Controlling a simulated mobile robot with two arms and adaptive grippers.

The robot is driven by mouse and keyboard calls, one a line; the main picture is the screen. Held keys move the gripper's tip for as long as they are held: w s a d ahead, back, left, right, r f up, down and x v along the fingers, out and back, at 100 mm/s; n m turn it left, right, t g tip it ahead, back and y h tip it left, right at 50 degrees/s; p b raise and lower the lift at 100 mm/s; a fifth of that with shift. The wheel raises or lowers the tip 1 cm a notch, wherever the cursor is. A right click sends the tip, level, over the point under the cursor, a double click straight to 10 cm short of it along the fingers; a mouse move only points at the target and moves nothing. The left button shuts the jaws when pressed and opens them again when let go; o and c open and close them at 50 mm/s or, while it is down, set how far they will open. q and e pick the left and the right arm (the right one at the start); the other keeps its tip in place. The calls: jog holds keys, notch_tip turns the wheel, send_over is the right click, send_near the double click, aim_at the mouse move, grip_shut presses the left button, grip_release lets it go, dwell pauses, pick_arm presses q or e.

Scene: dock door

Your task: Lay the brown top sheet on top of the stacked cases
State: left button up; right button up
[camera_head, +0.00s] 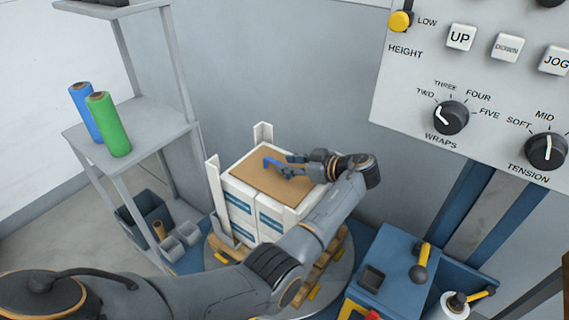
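The brown top sheet (252,173) lies flat on top of the stacked cases (237,207), white boxes with blue labels. It covers most of their top, with a white margin showing along the edges. My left gripper (287,168) is over the sheet's right part, with its fingers pointing left. A small blue angled piece (268,162) shows at the fingertips above the sheet. I cannot tell whether the fingers grip it or the sheet, or whether they touch the sheet. My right gripper is not in view.
The cases stand on a wooden pallet (325,262) on a round turntable (343,268), with white corner posts (214,186) beside them. A grey shelf (145,138) at left holds blue (82,106) and green (108,124) rolls. A control panel (480,85) hangs at upper right, above a blue cabinet (395,258).

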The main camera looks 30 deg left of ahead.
pick_arm(q)
jog(key=v, duration=0.5)
jog(key=shift+s+d+r, duration=0.1)
jog(key=shift+d, duration=0.15)
dwell(1.3)
dwell(0.9)
